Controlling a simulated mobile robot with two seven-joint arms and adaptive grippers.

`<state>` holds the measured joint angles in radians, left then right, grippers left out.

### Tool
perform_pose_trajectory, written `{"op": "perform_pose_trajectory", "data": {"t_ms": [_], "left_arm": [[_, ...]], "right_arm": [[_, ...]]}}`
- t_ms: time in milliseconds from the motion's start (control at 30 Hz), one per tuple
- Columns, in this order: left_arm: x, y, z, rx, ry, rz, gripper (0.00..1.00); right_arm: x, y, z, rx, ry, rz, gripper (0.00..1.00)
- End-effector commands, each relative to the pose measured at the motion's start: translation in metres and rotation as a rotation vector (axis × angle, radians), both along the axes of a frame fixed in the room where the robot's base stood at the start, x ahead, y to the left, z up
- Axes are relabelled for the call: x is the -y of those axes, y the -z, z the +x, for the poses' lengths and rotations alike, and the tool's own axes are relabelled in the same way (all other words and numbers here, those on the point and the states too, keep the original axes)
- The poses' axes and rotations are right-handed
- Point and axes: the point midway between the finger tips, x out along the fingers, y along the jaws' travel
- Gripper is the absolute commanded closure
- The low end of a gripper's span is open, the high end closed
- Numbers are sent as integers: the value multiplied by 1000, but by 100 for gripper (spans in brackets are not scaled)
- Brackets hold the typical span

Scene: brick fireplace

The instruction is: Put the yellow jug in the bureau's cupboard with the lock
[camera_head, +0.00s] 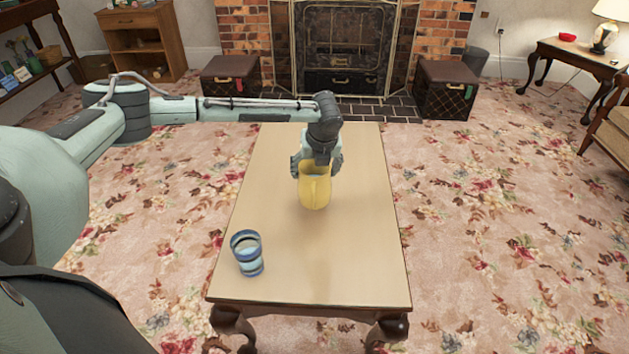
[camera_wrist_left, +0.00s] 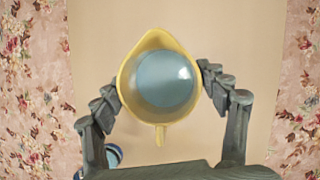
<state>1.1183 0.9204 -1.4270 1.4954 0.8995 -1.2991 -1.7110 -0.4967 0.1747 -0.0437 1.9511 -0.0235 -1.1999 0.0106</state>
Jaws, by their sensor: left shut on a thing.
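The yellow jug (camera_head: 314,194) is upright at the middle of the long table; whether it rests on the top or is just above it, I cannot tell. My left gripper (camera_head: 318,165) reaches down over it and is shut on it. The left wrist view looks into the jug (camera_wrist_left: 160,46) from above, with a blue-grey round area inside, between the fingers of the left gripper (camera_wrist_left: 160,92). A wooden cabinet (camera_head: 143,42) with an open shelf stands at the back left; I cannot see a lock on it. My right gripper is not in view.
A blue striped cup (camera_head: 247,254) stands near the front left of the table (camera_head: 350,265). Two dark boxes (camera_head: 231,80) (camera_head: 446,90) flank the fireplace (camera_head: 345,50). A side table (camera_head: 572,50) with a lamp is at the right. Carpet is clear right of the table.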

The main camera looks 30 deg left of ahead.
Motion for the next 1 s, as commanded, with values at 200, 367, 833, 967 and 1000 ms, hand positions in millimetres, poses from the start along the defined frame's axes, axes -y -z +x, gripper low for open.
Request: {"op": "perform_pose_trajectory", "data": {"t_ms": [200, 367, 833, 967, 1000], "left_arm": [[0, 30, 0, 1, 0, 2, 78], [0, 33, 0, 2, 0, 0, 78], [0, 36, -1, -2, 0, 1, 6], [-1, 36, -1, -2, 0, 1, 6], [-1, 36, -1, -2, 0, 1, 6]], "right_arm": [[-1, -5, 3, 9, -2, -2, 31], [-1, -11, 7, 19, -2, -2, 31], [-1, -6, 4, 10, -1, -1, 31], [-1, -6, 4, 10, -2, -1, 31], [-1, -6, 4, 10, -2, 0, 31]]}}
